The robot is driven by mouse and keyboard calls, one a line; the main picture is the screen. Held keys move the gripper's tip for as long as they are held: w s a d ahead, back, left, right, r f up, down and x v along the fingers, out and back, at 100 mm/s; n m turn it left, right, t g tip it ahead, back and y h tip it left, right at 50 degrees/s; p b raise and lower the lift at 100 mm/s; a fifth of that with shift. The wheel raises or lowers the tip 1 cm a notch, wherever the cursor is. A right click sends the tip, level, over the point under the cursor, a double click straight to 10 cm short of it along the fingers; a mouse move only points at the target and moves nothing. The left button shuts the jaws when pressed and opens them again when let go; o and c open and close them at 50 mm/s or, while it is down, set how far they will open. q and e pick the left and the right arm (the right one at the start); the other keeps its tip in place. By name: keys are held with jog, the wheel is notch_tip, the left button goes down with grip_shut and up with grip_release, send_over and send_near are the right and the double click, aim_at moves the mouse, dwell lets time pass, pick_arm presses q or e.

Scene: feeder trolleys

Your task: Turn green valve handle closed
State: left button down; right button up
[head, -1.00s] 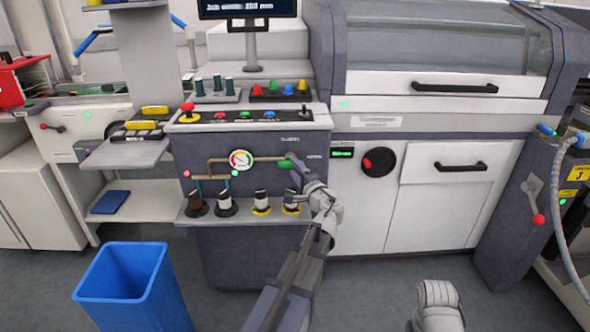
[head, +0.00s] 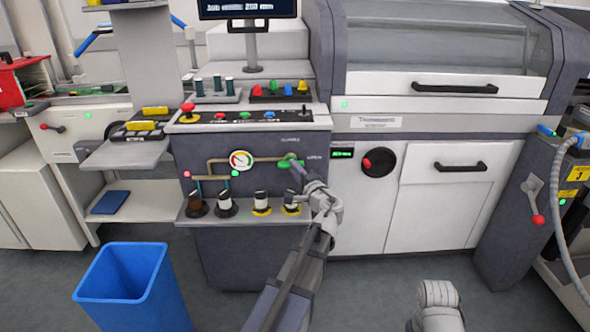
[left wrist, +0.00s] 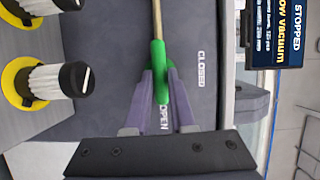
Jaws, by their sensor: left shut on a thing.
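The green valve handle (head: 285,164) is on the dark front panel, at the right end of the brass pipe beside the round gauge (head: 241,160). In the left wrist view the handle (left wrist: 159,60) runs nearly in line with the pipe (left wrist: 157,18), its free end toward the word OPEN (left wrist: 164,118). The word CLOSED (left wrist: 201,70) is off to its side. My left gripper (head: 296,165) is shut on the handle, with one finger on each side in the left wrist view (left wrist: 160,86).
A ledge below the handle carries several knobs, the nearest a white one on a yellow ring (head: 291,203). A blue bin (head: 135,288) stands on the floor at left. A large white machine with a black rotary knob (head: 378,162) is to the right.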

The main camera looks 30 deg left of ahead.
pick_arm(q)
jog(key=shift+r+n+h+p, duration=0.35)
jog(key=shift+n+h+p, duration=0.15)
jog(key=shift+n+p, duration=0.6)
jog(key=shift+s+r+n+g+h+p, duration=0.1)
jog(key=shift+n+g+h+p, duration=0.35)
jog(key=shift+n+p, duration=0.65)
jog(key=n+p, duration=0.1)
jog(key=n+h+p, duration=0.1)
jog(key=shift+s+a+r+n+h, duration=0.1)
jog(key=shift+a+n+h, duration=0.05)
jog(key=shift+n+h, duration=0.15)
jog(key=shift+a+n+t+h+p, duration=0.1)
jog(key=shift+n+t+h+p, duration=0.15)
jog(key=shift+n+h+p, duration=0.65)
jog(key=n, duration=0.1)
jog(key=n+h, duration=0.1)
jog(key=shift+s+a+n+t+p, duration=0.15)
jog(key=shift+n+t+p, duration=0.15)
jog(key=shift+p, duration=0.1)
jog(key=shift+a+n+t+h, duration=0.1)
jog(key=shift+n+t+h, duration=0.2)
jog(key=shift+n+h, duration=0.45)
jog(key=shift+n, duration=0.25)
jog(key=c, duration=0.8)
grip_release()
